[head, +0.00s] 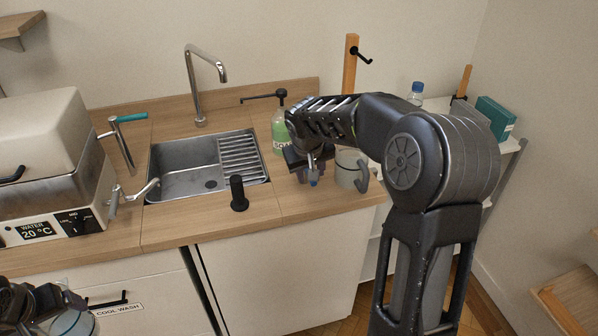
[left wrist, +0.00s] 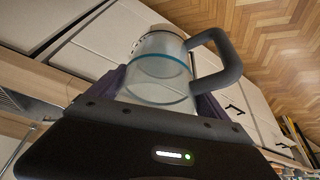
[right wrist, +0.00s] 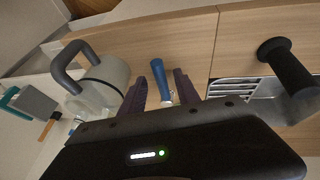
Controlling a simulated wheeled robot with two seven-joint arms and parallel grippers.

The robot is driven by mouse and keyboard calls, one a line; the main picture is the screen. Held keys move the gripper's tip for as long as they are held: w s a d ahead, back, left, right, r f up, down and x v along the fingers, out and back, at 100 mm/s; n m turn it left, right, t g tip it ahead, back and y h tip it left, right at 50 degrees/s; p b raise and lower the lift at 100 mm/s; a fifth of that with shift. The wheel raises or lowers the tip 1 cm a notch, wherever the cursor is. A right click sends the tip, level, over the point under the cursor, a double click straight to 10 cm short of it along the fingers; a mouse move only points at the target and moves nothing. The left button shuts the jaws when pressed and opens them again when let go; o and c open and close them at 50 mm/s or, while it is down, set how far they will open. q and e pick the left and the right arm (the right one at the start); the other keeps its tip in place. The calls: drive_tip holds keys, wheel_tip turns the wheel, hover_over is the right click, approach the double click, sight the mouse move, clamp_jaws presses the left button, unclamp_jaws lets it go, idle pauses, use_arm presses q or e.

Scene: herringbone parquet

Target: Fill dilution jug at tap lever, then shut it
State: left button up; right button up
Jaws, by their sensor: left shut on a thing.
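My left gripper (left wrist: 160,108) is shut on a clear jug (left wrist: 158,70) with a teal ring and a dark handle. The jug (head: 72,324) is at the lower left in the head view, in front of the cabinet and partly cut off. A chrome tap with a teal lever (head: 132,117) stands left of the sink, apart from both grippers. My right gripper (right wrist: 166,85) is open above the worktop right of the sink. A blue-handled piece with a metal end (right wrist: 160,78) shows between its fingers, with a gap on one side; contact is unclear.
A steel sink (head: 165,185) has a gooseneck spout behind it and a black knob (head: 238,193) in front. A water bath (head: 50,180) stands at left. A green bottle (head: 280,134) and a pale jug (head: 347,170) stand near my right gripper.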

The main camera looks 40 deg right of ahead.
drive_tip(key=shift+r, duration=0.1)
use_arm(q)
drive_tip(key=shift+f+b, duration=0.7)
drive_tip(key=shift+b, duration=0.05)
use_arm(e)
drive_tip(key=v, duration=1.1)
drive_tip(key=shift+s+a+r, duration=0.15)
drive_tip(key=shift+s+r, duration=0.05)
drive_tip(key=shift+r, duration=0.15)
use_arm(q)
drive_tip(key=shift+a, duration=0.1)
use_arm(e)
drive_tip(key=shift+a+f, duration=0.1)
